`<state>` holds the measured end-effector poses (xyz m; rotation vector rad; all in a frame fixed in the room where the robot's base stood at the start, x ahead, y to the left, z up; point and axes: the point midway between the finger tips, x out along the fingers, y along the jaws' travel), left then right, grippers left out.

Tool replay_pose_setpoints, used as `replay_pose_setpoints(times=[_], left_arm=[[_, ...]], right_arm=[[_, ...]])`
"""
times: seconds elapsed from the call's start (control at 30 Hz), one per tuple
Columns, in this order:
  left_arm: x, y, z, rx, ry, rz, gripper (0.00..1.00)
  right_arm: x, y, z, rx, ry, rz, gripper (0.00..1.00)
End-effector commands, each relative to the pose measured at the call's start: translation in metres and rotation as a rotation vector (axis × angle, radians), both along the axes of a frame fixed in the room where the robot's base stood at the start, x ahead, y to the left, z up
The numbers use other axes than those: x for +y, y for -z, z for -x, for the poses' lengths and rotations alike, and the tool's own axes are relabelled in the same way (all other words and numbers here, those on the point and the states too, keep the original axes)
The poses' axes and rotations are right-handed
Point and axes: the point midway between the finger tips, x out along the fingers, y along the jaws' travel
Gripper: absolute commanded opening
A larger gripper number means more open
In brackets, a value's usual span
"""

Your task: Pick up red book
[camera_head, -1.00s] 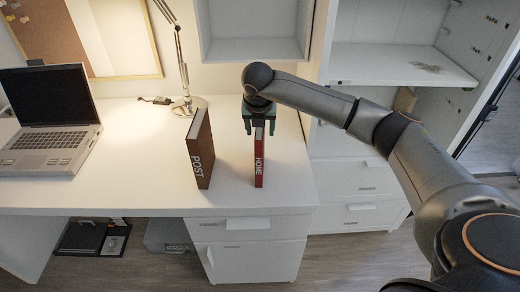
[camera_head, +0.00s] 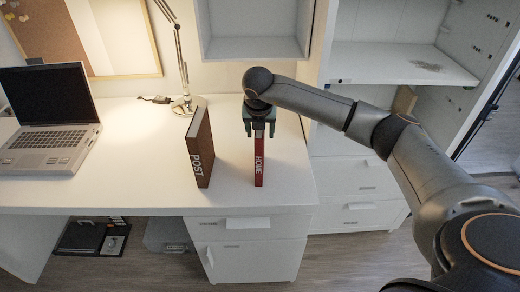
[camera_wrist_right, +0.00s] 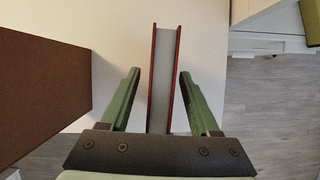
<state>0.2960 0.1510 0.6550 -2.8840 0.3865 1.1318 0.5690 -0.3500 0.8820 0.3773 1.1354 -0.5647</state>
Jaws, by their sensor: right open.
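The red book (camera_head: 259,160), with "HOME" on its spine, stands upright on the white desk (camera_head: 110,187) near its right end. My right gripper (camera_head: 257,130) points down over the book's top, at its far part. In the right wrist view the open green fingers of the gripper (camera_wrist_right: 160,90) stand on either side of the red book (camera_wrist_right: 164,70), with a gap on each side. The left gripper is in neither view.
A brown book (camera_head: 200,150) marked "POST" stands upright just left of the red book; it also shows in the wrist view (camera_wrist_right: 40,90). A desk lamp (camera_head: 184,100) stands behind it. A laptop (camera_head: 50,125) is at the left. Shelves (camera_head: 400,65) stand at the right.

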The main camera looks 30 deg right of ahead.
Motion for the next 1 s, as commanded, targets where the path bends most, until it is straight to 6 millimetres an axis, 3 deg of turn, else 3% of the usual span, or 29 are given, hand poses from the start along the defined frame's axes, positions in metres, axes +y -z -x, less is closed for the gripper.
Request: replay_pose_setpoints(times=[0.17,0.7,1.0], left_arm=[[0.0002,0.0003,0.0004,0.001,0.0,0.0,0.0],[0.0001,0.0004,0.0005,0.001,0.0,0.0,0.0],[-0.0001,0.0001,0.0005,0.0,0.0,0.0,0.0]], right_arm=[[0.0002,-0.0001,0.0,0.0,0.0,0.0,0.61],[0.0002,-0.0001,0.0,0.0,0.0,0.0,0.01],[0.0001,-0.0002,0.0,0.0,0.0,0.0,0.0]])
